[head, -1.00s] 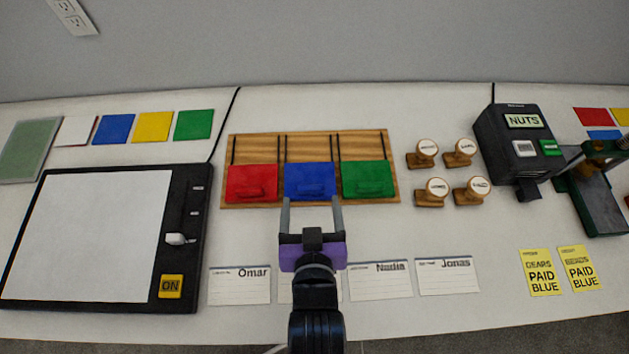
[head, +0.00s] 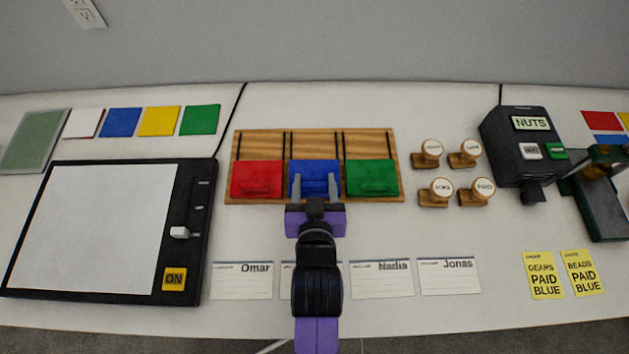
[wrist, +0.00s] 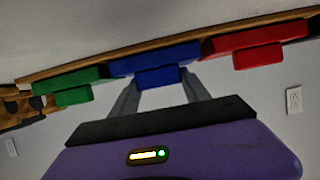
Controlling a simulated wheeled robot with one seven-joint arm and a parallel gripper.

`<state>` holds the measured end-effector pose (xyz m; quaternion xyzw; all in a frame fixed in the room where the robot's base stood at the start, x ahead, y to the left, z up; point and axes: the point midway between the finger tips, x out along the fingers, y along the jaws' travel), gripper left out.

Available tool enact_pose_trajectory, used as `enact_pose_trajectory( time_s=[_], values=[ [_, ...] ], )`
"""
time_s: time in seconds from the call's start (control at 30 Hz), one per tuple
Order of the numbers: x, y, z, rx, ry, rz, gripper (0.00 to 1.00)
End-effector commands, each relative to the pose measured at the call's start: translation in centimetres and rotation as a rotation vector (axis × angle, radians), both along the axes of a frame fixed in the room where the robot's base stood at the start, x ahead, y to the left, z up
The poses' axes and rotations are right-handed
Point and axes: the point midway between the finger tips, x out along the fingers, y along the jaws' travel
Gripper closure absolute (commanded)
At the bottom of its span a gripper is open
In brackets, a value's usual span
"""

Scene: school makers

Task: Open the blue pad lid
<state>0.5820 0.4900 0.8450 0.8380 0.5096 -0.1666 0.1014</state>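The blue pad lid (head: 314,171) is the middle of three coloured lids on a wooden board (head: 262,143). It lies closed, with a blue handle block at its front edge. My gripper (head: 315,184) is at the front of this lid, with its two grey fingers apart. In the wrist view the blue lid (wrist: 150,59) and its handle (wrist: 158,78) show ahead, and the open gripper (wrist: 158,92) has a finger on either side of the handle. I cannot tell whether the fingers touch it.
The red lid (head: 257,176) is close on the left and the green lid (head: 371,175) close on the right. Wooden stamps (head: 437,190) stand to the right. Name cards (head: 382,279) lie in front. A black-framed board (head: 100,225) lies at the left.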

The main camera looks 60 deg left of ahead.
Motion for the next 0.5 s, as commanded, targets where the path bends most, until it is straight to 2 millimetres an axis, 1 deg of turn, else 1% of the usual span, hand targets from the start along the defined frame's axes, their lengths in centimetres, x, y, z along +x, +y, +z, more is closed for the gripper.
enact_pose_trajectory(
  time_s=[0.03,0.17,0.2,0.37,0.47,0.5],
  values=[
    [0.0,0.0,0.0,0.000,0.000,0.000,0.73],
    [0.0,0.0,0.0,0.000,0.000,0.000,0.98],
    [0.0,0.0,0.0,0.000,0.000,0.000,1.00],
    [0.1,0.2,0.0,0.000,0.001,0.000,1.00],
    [0.6,1.1,-0.1,0.003,0.001,-0.002,1.00],
    [0.9,1.7,-0.1,0.004,0.002,-0.002,1.00]
  ],
)
